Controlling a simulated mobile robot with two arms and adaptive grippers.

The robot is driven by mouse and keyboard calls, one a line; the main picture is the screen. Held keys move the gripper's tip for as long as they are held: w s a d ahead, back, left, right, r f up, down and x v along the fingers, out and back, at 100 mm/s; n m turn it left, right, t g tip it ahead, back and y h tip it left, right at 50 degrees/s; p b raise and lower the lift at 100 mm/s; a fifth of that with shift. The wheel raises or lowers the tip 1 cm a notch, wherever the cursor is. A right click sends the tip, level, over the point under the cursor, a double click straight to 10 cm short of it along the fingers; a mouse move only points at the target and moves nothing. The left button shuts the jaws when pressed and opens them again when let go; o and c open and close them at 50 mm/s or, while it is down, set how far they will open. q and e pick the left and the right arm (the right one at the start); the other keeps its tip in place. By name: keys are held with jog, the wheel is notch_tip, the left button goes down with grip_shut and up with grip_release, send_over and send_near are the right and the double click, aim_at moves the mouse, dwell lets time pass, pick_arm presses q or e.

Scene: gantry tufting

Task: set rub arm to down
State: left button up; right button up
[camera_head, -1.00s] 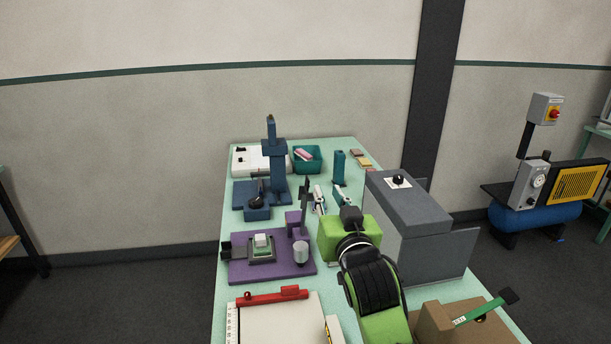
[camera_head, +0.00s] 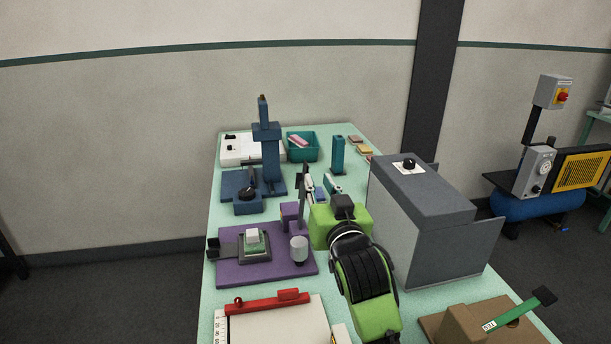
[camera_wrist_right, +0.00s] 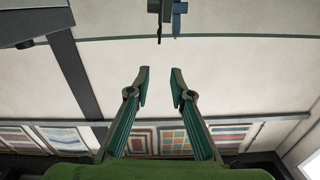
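A purple device (camera_head: 238,272) stands on the table, left of my right arm. It has a purple post (camera_head: 289,216), a grey cylinder (camera_head: 299,249) and a pad with a white-and-green block (camera_head: 253,240). A dark upright bar (camera_head: 302,196) rises beside the post and looks like the rub arm, standing up. My right gripper (camera_head: 322,187) is just right of the bar in the head view; contact cannot be told. In the right wrist view its two fingers (camera_wrist_right: 160,88) are apart with nothing between them. My left gripper is not in view.
A grey box with a knob (camera_head: 425,193) stands right of my arm. A blue press (camera_head: 270,160), a teal bin (camera_head: 302,146) and a teal block (camera_head: 338,154) are farther back. A white board with a red bar (camera_head: 265,304) lies in front.

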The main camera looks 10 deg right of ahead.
aim_at(306, 163)
pick_arm(q)
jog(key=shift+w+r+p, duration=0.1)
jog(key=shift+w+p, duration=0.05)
jog(key=shift+p, duration=0.45)
pick_arm(e)
jog(key=w+f, duration=0.1)
jog(key=w, duration=0.8)
jog(key=w+f, duration=0.1)
jog(key=w, duration=0.4)
jog(key=shift+f, duration=0.35)
grip_shut()
